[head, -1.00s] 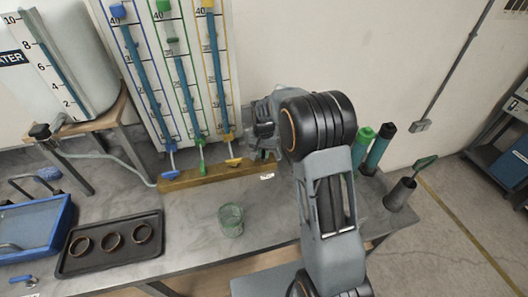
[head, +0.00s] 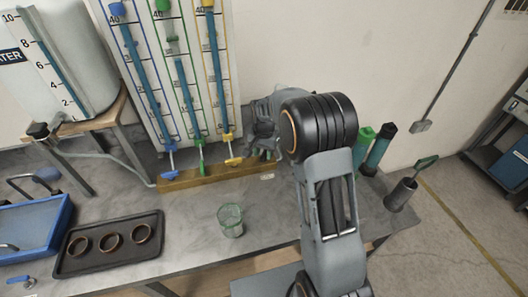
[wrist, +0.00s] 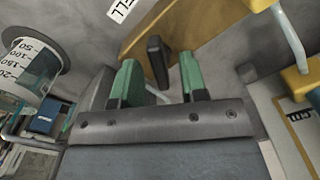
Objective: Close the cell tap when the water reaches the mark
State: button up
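In the wrist view, a dark tap lever (wrist: 158,60) stands on a brass-coloured bar beside a label (wrist: 122,8) reading "ELL", its start cut off. My gripper (wrist: 160,82) is open. Its two green fingertips are on either side of the lever, with gaps showing. In the head view my gripper (head: 262,130) is at the bar's right end, partly behind my arm; the lever is hidden there. The blue-capped tube (head: 140,75), green tube (head: 186,95) and yellow-capped tube (head: 217,75) hold blue water. The green tube carries a green marker (head: 173,39), with the water top a little below it.
A glass beaker (head: 231,221) stands on the bench in front of the bar. A black tray (head: 110,262) with rings lies left. A water tank (head: 75,60) is back left.

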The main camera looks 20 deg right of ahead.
aim_at(264, 153)
jog(key=shift+r, duration=0.1)
notch_tip(264, 153, up, 14)
jog(key=shift+f+b, duration=0.2)
jog(key=shift+b, duration=0.25)
dwell(6.8)
